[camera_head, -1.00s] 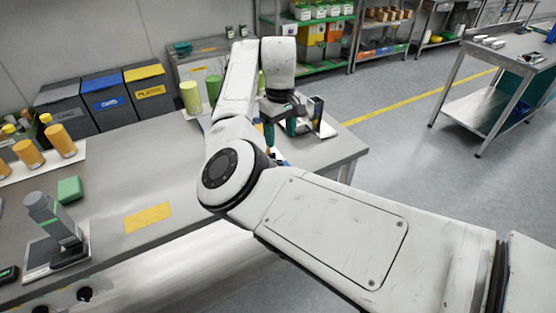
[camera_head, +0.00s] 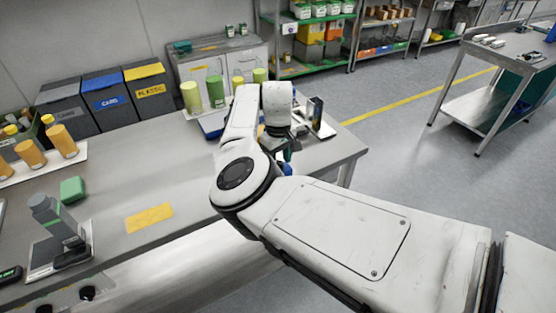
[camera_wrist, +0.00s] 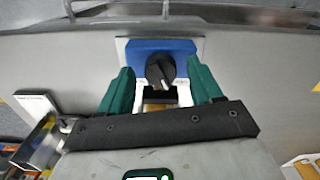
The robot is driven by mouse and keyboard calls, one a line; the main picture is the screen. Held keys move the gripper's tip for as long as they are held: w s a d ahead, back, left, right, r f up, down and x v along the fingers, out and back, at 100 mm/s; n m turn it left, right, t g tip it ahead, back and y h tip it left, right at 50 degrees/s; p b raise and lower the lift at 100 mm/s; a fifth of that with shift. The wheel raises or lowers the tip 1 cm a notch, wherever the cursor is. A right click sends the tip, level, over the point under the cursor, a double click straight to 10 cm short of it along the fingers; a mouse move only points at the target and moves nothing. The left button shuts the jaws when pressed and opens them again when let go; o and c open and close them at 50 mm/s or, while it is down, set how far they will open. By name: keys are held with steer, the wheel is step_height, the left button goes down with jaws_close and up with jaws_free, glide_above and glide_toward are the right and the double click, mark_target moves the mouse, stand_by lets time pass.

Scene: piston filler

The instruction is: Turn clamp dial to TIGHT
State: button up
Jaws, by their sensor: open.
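In the wrist view the clamp dial (camera_wrist: 159,68) is a round black knob with a white pointer mark toward its lower edge. It sits on a blue plate (camera_wrist: 186,47) with a white border. Lettering beside the dial is too small and partly covered to read. My gripper (camera_wrist: 162,78) is open, with one green finger on each side of the dial. Gaps show between both fingers and the knob. In the head view my gripper (camera_head: 286,152) is low by the bench's front edge at its right end, partly hidden by my arm; the dial cannot be made out there.
The grey workbench (camera_head: 160,190) runs along the left. Green containers (camera_head: 215,92) stand at its back, and a dark upright device (camera_head: 316,113) stands at its right end. A scale (camera_head: 45,262) stands at the left front. Open floor lies to the right.

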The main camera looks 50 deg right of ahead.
steer(key=shift+f, duration=0.35)
steer(key=c, duration=1.1)
